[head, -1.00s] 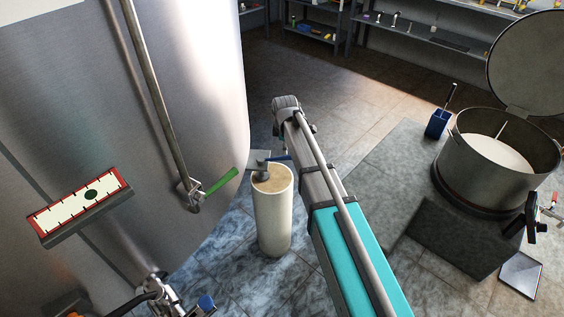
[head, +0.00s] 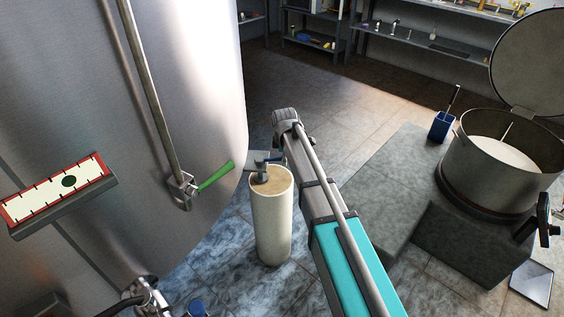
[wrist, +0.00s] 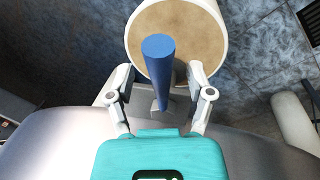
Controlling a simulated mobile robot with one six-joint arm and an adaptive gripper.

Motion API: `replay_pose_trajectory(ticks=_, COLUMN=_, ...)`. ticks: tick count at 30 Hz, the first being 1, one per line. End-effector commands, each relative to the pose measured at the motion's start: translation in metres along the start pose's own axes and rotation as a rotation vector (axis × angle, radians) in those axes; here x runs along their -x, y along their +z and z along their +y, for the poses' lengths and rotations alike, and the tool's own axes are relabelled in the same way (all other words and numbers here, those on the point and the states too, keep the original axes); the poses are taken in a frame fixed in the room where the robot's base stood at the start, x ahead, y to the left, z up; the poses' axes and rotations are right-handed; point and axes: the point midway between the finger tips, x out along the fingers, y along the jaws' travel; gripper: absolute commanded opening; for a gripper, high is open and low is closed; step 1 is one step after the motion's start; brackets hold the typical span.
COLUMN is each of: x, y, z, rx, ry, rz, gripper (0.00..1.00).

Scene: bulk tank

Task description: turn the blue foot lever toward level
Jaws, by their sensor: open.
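The blue foot lever (wrist: 159,52) points up toward the camera in the wrist view, in front of the tan top of a cream cylindrical foot (wrist: 222,30). My gripper (wrist: 161,76) is open, with one finger on each side of the lever and gaps between. In the head view the foot (head: 272,225) stands beside the tank (head: 200,70), with a grey fitting (head: 259,158) on top.
A green-handled valve lever (head: 216,176) on a pipe juts from the tank near the foot. To the right are a low grey slab (head: 375,185), an open steel pot (head: 490,178) and a blue brush holder (head: 440,125). The tiled floor behind my arm is clear.

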Motion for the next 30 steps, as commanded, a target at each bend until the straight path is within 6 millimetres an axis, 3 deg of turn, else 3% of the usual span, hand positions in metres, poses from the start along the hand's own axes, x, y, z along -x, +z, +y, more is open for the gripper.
replay_pose_trajectory(ticks=16, x=-0.0071, y=-0.0009, z=-0.0002, rx=0.001, ry=0.0, rz=0.0, gripper=0.68)
replay_pose_trajectory(ticks=27, x=-0.0072, y=-0.0014, z=-0.0002, rx=0.002, ry=0.0, rz=0.0, gripper=0.01)
replay_pose_trajectory(ticks=30, x=-0.0072, y=-0.0015, z=-0.0003, rx=0.002, ry=0.0, rz=0.0, gripper=0.0)
